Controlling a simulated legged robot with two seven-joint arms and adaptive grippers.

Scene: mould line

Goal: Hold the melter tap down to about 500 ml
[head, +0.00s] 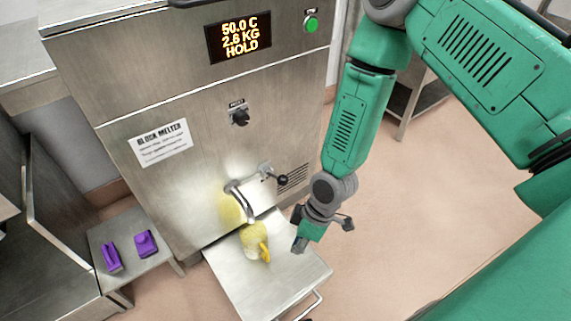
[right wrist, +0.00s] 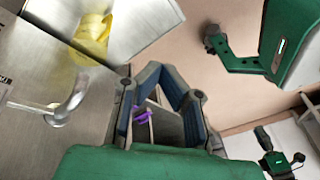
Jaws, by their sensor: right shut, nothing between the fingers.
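The steel block melter (head: 200,110) shows 50.0 C, 2.6 KG and HOLD on its display (head: 239,38). Its curved tap spout (head: 240,197) points down over a yellowish jug (head: 254,240) with a yellow handle. The tap lever's black knob (head: 282,180) is right of the spout. The spout (right wrist: 66,106) and jug (right wrist: 90,38) also show in the right wrist view. The level in the jug is not readable, and I cannot make out a stream. My right gripper (head: 301,243) is shut and empty, right of the jug and below the knob, apart from both. My left gripper is not in view.
The jug stands on a steel shelf (head: 290,275) jutting from the melter. A low steel stand (head: 135,265) at left holds two purple objects (head: 146,243). A black selector knob (head: 239,117) and a green button (head: 311,24) are higher on the melter. The floor at right is open.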

